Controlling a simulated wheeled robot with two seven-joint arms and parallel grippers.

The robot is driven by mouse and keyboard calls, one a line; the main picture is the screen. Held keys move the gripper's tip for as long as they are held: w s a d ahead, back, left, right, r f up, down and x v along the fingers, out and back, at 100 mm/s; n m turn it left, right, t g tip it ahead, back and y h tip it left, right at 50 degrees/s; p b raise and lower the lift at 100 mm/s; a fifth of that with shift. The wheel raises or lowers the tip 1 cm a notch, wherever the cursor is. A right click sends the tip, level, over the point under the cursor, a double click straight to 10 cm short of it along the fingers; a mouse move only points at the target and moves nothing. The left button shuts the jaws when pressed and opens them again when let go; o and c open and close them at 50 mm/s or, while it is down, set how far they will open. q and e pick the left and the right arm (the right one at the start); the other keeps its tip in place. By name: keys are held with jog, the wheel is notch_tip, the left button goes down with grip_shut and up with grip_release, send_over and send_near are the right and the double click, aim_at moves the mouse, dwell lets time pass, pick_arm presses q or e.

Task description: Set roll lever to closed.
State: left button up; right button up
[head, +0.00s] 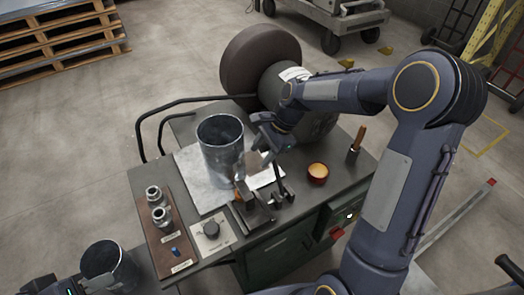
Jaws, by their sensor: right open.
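A small bench device (252,212) with a black upright lever (282,180) stands near the front edge of the workbench; I cannot tell for sure that this is the roll lever. My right gripper (256,163) is open, just behind the device and to the right of a grey metal cylinder (220,150). Its fingers are small and blurred, and I cannot tell whether they touch the lever or the cylinder. My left gripper (75,290) is partly cut off at the bottom left, beside a dark metal cylinder (106,262); its jaws are not clear.
My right arm spans the right side.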

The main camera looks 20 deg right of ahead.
jog(key=shift+f, duration=0.1)
grip_shut()
dwell(0.3)
